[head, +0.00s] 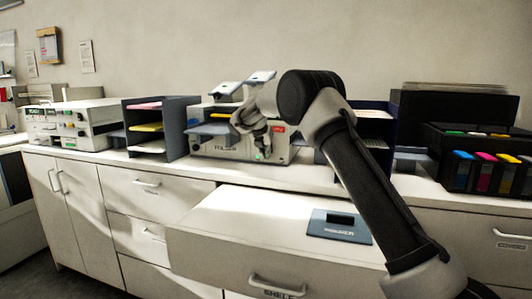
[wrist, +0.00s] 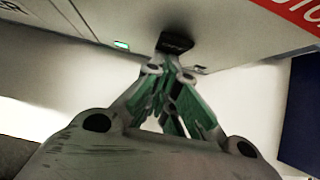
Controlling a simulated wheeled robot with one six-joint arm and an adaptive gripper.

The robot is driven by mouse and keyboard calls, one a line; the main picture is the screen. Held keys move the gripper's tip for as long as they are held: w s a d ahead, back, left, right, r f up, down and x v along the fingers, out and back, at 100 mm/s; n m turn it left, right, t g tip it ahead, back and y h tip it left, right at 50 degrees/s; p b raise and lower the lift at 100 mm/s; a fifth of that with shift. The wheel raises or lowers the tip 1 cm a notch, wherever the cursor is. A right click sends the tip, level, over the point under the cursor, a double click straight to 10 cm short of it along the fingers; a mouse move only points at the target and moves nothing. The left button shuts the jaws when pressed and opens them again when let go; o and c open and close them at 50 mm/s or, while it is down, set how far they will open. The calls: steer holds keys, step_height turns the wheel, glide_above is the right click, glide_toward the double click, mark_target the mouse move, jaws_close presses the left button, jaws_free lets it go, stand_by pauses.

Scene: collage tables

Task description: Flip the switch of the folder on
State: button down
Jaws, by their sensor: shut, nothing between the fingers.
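The folder (head: 212,147) is a pale grey machine with its name on the front, standing on the counter in the head view. My gripper (head: 266,152) is in front of its right half, fingers shut and empty. In the wrist view the shut fingers (wrist: 175,45) meet at a dark tip against or very close to the folder's front panel (wrist: 225,28). A small green light (wrist: 121,45) glows on the panel left of the fingertips. The switch is not clear to see; my fingers may cover it, and its position cannot be told.
A dark tray rack (head: 175,135) stands left of the folder, with another machine (head: 75,128) beyond it. A drawer unit (head: 215,215) with a blue-grey plate (head: 338,226) on top juts out below.

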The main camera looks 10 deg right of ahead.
steer(key=shift+r, duration=0.2)
steer(key=shift+r, duration=0.7)
steer(key=shift+a, duration=0.1)
